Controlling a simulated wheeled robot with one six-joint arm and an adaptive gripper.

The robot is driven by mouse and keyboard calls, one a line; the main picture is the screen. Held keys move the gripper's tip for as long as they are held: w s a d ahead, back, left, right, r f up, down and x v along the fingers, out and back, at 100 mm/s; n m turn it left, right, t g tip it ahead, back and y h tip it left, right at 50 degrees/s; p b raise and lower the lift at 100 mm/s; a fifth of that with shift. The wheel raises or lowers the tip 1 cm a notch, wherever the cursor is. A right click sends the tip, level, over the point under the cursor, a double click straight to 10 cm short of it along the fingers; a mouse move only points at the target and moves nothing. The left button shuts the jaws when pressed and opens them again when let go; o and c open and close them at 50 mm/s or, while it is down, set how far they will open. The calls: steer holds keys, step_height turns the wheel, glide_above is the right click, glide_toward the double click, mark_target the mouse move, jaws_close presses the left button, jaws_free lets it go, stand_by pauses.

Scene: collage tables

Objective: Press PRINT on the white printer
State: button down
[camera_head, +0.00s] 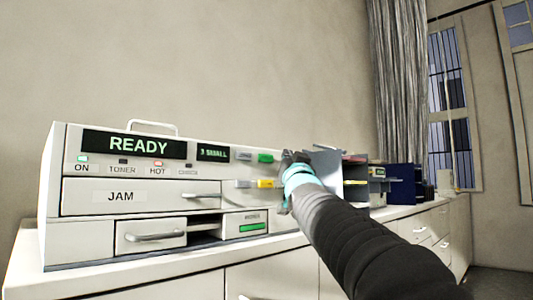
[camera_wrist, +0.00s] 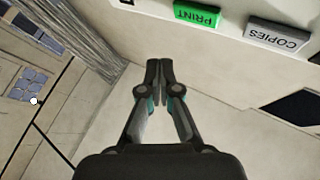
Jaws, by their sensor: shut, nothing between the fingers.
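The white printer (camera_head: 128,230) stands on the counter at the left in the head view. Its display reads READY. The green PRINT button (camera_head: 265,158) is at the right end of its upper panel. In the wrist view the PRINT button (camera_wrist: 197,15) shows at the top, upside down, beside the grey COPIES button (camera_wrist: 277,36). My gripper (camera_wrist: 159,64) is shut and empty, its tips below and left of PRINT in that view, apparently apart from it. In the head view my gripper (camera_head: 289,156) is just right of the green button; its tips are small and partly hidden.
A yellow button (camera_head: 266,184) lies below PRINT on the printer front. Grey dividers or trays (camera_head: 326,160) and a dark blue box (camera_head: 400,178) stand on the counter (camera_head: 180,281) beyond my arm. A drawer labelled JAM (camera_head: 120,196) is on the printer's front.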

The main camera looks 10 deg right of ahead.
mark_target(266, 158)
steer(key=shift+w+a+p, duration=0.6)
steer(key=shift+w+a, duration=0.1)
steer(key=shift+w, duration=0.25)
steer(key=shift+w+a+p, duration=0.6)
steer(key=shift+w+a, duration=0.05)
steer(key=shift+w, duration=0.25)
steer(key=shift+w+a, duration=0.1)
steer(key=shift+w, duration=0.05)
steer(key=shift+w+a, duration=0.15)
steer(key=shift+w+a, duration=0.25)
steer(key=shift+w, duration=0.15)
stand_by(1.0)
stand_by(0.4)
steer(key=shift+s+d+b, duration=0.5)
steer(key=shift+s+b, duration=0.1)
steer(key=shift+s, duration=0.1)
